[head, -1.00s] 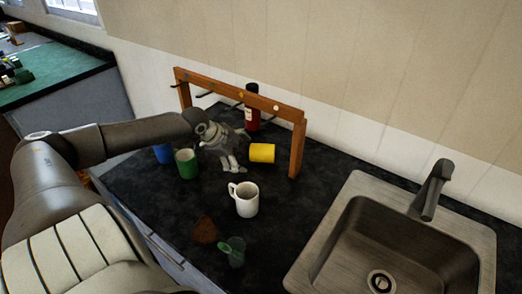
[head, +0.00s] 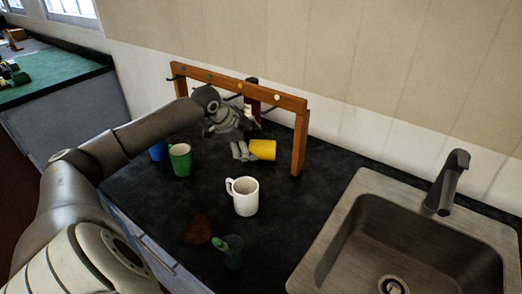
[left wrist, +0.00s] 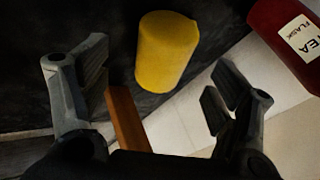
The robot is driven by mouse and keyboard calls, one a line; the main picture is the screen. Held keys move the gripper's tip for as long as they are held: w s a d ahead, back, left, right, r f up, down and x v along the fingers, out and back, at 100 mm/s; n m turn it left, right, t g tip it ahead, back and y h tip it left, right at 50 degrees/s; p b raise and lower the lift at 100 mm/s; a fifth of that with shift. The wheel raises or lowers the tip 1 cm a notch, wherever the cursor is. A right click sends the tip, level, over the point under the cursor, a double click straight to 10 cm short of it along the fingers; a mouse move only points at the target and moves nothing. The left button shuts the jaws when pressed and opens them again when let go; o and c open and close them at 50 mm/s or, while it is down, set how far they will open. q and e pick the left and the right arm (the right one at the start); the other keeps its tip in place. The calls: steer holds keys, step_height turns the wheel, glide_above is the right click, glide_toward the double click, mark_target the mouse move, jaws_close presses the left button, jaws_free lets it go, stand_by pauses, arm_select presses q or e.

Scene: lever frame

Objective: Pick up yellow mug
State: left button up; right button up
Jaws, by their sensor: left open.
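The yellow mug (head: 263,149) lies on its side on the dark counter, under the wooden frame. Its handle does not show. My left gripper (head: 243,153) is close to the mug's left side in the head view. In the left wrist view the yellow mug (left wrist: 166,50) stands out beyond and between the two open, empty fingers of my left gripper (left wrist: 158,88). I cannot tell whether a finger touches it. My right gripper is not in view.
A red flask (left wrist: 290,40) is behind. A white mug (head: 244,197), green mug (head: 180,160), blue mug (head: 158,150), brown lump (head: 198,231) and small green item (head: 233,250) stand nearby. The sink (head: 410,250) is at right.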

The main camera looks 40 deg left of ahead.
mark_target(258, 144)
arm_select(q)
steer(key=shift+w+d+r, duration=0.1)
steer(key=shift+w+d, duration=0.1)
steer(key=shift+w, duration=0.25)
steer(key=p+x, duration=0.1)
steer(key=x, duration=0.4)
steer(key=shift+c, duration=0.4)
steer(key=c, duration=1)
steer(key=shift+c, duration=0.9)
